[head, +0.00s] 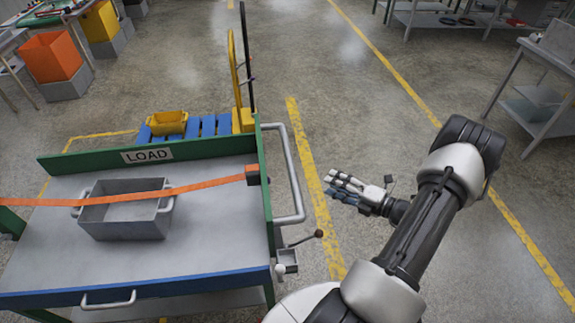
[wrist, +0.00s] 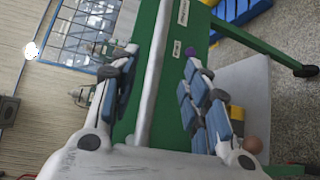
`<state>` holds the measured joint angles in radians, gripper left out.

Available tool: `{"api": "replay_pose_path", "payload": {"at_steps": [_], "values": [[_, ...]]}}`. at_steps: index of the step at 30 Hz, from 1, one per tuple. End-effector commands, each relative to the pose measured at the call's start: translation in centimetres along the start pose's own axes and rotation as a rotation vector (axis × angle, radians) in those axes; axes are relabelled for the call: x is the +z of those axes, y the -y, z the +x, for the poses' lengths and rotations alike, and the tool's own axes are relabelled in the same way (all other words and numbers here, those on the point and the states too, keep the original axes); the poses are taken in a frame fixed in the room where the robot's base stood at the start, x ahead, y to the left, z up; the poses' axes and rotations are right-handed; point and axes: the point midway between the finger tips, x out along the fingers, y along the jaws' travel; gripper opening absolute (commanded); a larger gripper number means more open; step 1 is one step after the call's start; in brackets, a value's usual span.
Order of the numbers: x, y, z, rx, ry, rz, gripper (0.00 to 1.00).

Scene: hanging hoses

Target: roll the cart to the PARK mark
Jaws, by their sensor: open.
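The cart (head: 205,185) stands at the left in the head view, with a grey top, green rails and a LOAD sign (head: 147,155). Its grey bar handle (head: 297,180) sticks out on the right side. My gripper (head: 333,183) is open and empty just right of the handle, fingers pointing at it. In the wrist view the handle (wrist: 152,75) runs between my two open fingers (wrist: 160,58), with the green cart side behind; I cannot tell whether they touch it. No PARK mark shows in either view.
A grey bin (head: 125,225) sits on the cart under an orange strap (head: 140,196). A lever with a knob (head: 318,234) juts out below the handle. A blue pallet with a yellow bin (head: 167,122) is behind. Yellow lines (head: 312,180) mark the floor. A metal table (head: 540,100) stands right.

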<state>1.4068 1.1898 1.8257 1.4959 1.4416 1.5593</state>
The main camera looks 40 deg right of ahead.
Motion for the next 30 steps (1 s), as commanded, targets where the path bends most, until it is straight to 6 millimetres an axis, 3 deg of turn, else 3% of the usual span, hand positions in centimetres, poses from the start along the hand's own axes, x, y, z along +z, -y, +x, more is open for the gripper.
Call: {"api": "replay_pose_path", "payload": {"at_steps": [5, 21, 30], "values": [[-0.2, 0.1, 2.3, 0.001, -0.006, 0.001, 0.43], [-0.3, 0.1, 13.8, 0.001, -0.008, -0.003, 0.43], [-0.2, 0.0, 17.0, 0.000, -0.004, -0.002, 0.43]]}}
